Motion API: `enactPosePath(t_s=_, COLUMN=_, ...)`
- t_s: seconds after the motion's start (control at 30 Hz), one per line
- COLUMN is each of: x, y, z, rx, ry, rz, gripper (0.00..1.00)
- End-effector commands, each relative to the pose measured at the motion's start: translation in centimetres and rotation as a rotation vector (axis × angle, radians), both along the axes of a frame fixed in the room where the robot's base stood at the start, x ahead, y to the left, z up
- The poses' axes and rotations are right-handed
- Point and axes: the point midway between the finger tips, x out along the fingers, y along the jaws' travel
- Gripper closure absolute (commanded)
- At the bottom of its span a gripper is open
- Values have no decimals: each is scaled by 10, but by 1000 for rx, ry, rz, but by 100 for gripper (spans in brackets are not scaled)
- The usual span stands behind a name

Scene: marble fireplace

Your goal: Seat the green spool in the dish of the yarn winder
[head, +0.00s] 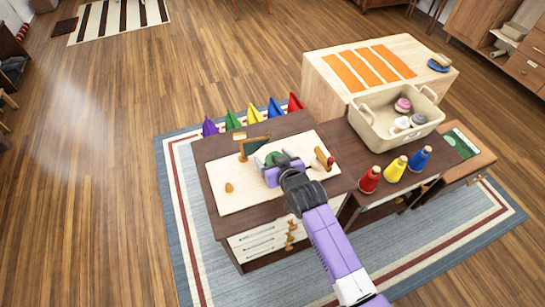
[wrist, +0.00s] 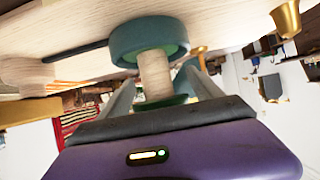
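The green spool (wrist: 155,75), a pale wooden core with green flanges, stands between the two fingers of my gripper (wrist: 162,78) in the wrist view. Its far flange is at the teal dish (wrist: 122,42) and shows as a green ring inside the rim. I cannot tell whether it rests on the dish floor. Its near flange is partly hidden by my gripper. A gap shows between the core and the right finger; contact at the near flange is unclear. In the head view my gripper (head: 274,167) is over the pale winder board (head: 236,198), hiding most of the dish.
Red, yellow and blue cones (head: 395,168) and a cream basket (head: 375,128) are to the right. The board's front left is mostly clear.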

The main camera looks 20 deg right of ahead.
Motion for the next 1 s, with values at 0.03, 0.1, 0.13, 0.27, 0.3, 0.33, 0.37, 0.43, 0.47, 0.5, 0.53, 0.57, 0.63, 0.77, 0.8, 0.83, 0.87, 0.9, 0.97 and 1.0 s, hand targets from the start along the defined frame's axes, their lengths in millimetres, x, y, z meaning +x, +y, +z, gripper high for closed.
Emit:
enactPosePath(t_s=0.03, x=0, y=0, z=0, rx=0, ry=0, rz=0, gripper=25)
enactPosePath(t_s=0.1, x=0, y=0, z=0, rx=0, ry=0, rz=0, gripper=25)
enactPosePath(t_s=0.13, x=0, y=0, z=0, rx=0, ry=0, rz=0, gripper=25)
enactPosePath(t_s=0.27, x=0, y=0, z=0, rx=0, ry=0, rz=0, gripper=25)
enactPosePath(t_s=0.3, x=0, y=0, z=1, rx=0, ry=0, rz=0, gripper=25)
enactPosePath(t_s=0.33, x=0, y=0, z=3, rx=0, ry=0, rz=0, gripper=25)
enactPosePath(t_s=0.37, x=0, y=0, z=4, rx=0, ry=0, rz=0, gripper=25)
enactPosePath(t_s=0.43, x=-5, y=0, z=5, rx=0, ry=1, rz=0, gripper=25)
enactPosePath(t_s=0.47, x=-8, y=0, z=7, rx=-1, ry=0, rz=0, gripper=25)
enactPosePath(t_s=0.5, x=-13, y=0, z=9, rx=-1, ry=0, rz=0, gripper=25)
enactPosePath(t_s=0.53, x=-16, y=0, z=12, rx=-1, ry=-1, rz=0, gripper=25)
enactPosePath(t_s=0.57, x=-21, y=0, z=14, rx=-1, ry=1, rz=0, gripper=25)
enactPosePath(t_s=0.63, x=-33, y=0, z=20, rx=-1, ry=0, rz=0, gripper=25)
enactPosePath(t_s=0.77, x=-56, y=0, z=33, rx=-1, ry=0, rz=0, gripper=25)
enactPosePath(t_s=0.8, x=-63, y=0, z=36, rx=-1, ry=1, rz=0, gripper=25)
enactPosePath(t_s=0.83, x=-68, y=0, z=39, rx=0, ry=0, rz=0, gripper=25)
enactPosePath(t_s=0.87, x=-73, y=0, z=42, rx=0, ry=0, rz=0, gripper=25)
enactPosePath(t_s=0.9, x=-78, y=0, z=45, rx=0, ry=0, rz=0, gripper=25)
enactPosePath(t_s=0.97, x=-86, y=0, z=49, rx=1, ry=1, rz=0, gripper=25)
enactPosePath(t_s=1.0, x=-91, y=0, z=52, rx=0, ry=0, rz=0, gripper=25)
